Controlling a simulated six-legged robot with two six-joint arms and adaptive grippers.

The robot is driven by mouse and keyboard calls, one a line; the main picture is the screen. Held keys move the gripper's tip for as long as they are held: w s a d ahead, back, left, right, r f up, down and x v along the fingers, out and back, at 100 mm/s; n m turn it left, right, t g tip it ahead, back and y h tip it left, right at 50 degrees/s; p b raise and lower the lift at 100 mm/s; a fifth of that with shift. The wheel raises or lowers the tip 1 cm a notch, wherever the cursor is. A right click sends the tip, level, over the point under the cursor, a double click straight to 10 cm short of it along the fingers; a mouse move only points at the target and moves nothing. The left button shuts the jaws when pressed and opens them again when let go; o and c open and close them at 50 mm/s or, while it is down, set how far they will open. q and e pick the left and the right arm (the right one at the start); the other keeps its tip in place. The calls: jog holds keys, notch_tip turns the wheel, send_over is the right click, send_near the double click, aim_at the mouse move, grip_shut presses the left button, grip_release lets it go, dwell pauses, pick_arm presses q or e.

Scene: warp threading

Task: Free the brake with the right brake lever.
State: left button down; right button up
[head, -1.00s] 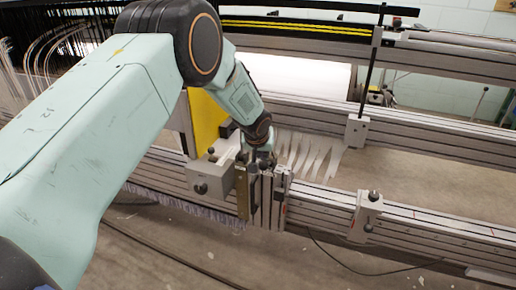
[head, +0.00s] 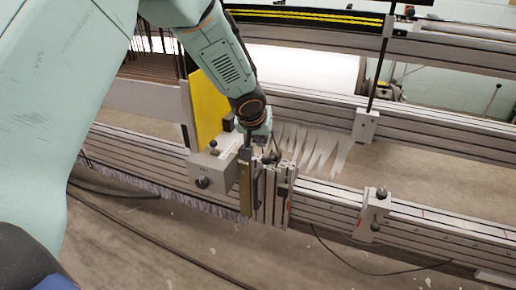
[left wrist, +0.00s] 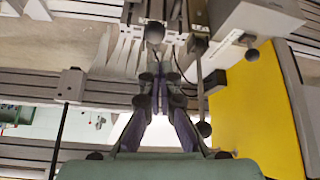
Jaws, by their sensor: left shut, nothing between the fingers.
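My left gripper (head: 262,152) points down at the clamp block (head: 270,195) on the front rail; its fingers are mostly hidden there. In the left wrist view the left gripper's dark fingers (left wrist: 161,78) are together with nothing between them. A rod with a black ball knob (left wrist: 204,129) stands just right of the fingers, apart from them. A thin lever with a small knob (head: 492,98) shows behind the rails at the far right of the head view; I cannot tell whether either is the right brake lever. My right gripper is not in view.
A grey box with a knob (head: 212,172) and a yellow plate (head: 207,105) stand close left of the gripper. White strips (head: 310,150) hang behind it. A bracket with a black knob (head: 372,212) sits on the front rail to the right. Cables lie on the floor.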

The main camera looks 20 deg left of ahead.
pick_arm(q)
jog(key=shift+s+d+r+b, duration=0.1)
jog(key=shift+s+r+b, duration=0.2)
jog(key=shift+s, duration=0.35)
jog(key=shift+s+r+b, duration=0.25)
jog(key=shift+s+b, duration=0.05)
jog(key=shift+s, duration=0.3)
